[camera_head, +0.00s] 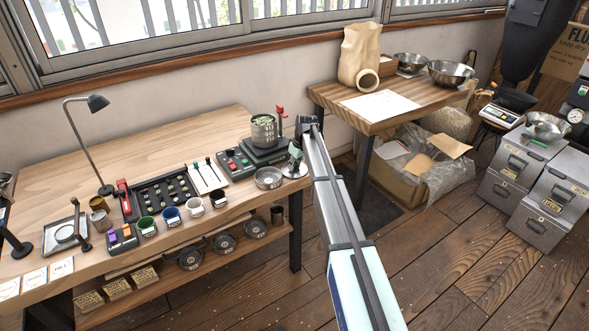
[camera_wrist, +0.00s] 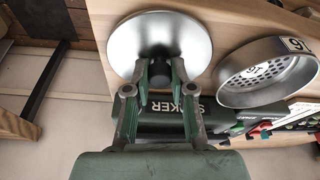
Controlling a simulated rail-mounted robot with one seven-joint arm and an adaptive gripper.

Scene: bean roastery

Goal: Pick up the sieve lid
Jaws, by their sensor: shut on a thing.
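The sieve lid is a shiny round metal disc with a dark knob at its middle; it fills the upper left of the wrist view (camera_wrist: 125,38). In the head view the lid (camera_head: 297,172) shows small at the table's right front corner, partly hidden by my arm. My gripper (camera_wrist: 161,73) is shut on the lid's knob, a finger on each side. It also shows in the head view (camera_head: 296,152), above the lid. I cannot tell whether the lid rests on the wood or is just off it. A metal sieve (camera_wrist: 268,72) with a number tag lies beside the lid.
The dark green shaker (camera_head: 264,150) bears a metal pot (camera_head: 264,130) with green beans, close behind the lid. The sieve (camera_head: 268,178) stands to the lid's left. Cups (camera_head: 195,207) and a bean tray (camera_head: 160,195) lie further left. A second table (camera_head: 425,98) stands right.

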